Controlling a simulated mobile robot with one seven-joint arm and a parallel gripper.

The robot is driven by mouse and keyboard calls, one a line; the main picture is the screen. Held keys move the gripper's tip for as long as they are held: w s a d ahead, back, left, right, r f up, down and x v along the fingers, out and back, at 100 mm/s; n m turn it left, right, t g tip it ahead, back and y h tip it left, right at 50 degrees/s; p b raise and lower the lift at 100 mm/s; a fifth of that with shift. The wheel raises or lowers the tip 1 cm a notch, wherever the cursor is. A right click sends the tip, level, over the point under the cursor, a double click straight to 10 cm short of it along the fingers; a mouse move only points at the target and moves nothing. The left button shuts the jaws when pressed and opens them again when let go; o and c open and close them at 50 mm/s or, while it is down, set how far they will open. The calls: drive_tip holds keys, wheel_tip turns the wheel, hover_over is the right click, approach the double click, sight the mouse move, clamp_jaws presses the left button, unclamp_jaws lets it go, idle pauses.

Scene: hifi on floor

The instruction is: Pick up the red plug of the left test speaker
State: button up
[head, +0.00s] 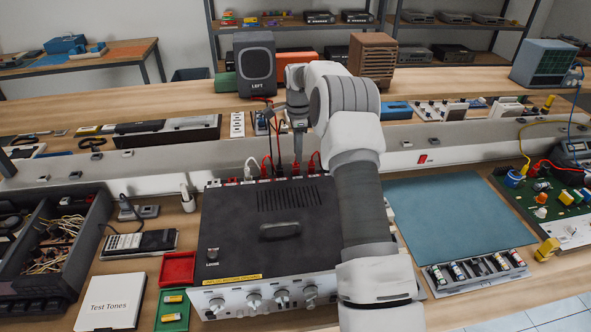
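The left test speaker (254,60), a dark box marked LEFT, stands on the raised shelf behind the bench. Thin red and black leads run down from below it. Red plugs or leads (267,168) show at the back edge of the black amplifier (225,215), beside a white one. More red leads (314,162) show farther right. I cannot tell which red plug belongs to the left speaker. My gripper (298,155) points down behind the amplifier, between these red leads. Its fingers are small and partly hidden, so whether they are open or touch a plug is unclear.
A wooden speaker (372,58) stands right of my arm. My arm hides part of the amplifier's right side. A teal mat (455,222) lies clear on the right. A red tray (177,268) and a parts bin (92,222) are on the left.

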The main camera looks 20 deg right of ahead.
sight(296, 165)
drive_tip(key=shift+w+a+f+p, duration=0.15)
drive_tip(key=shift+f+p, duration=0.1)
drive_tip(key=shift+f, duration=1.3)
drive_tip(key=shift+w+a+f+p, duration=0.1)
drive_tip(key=shift+f+p, duration=0.1)
drive_tip(key=shift+f, duration=1.3)
drive_tip(key=shift+c, duration=0.3)
clamp_jaws()
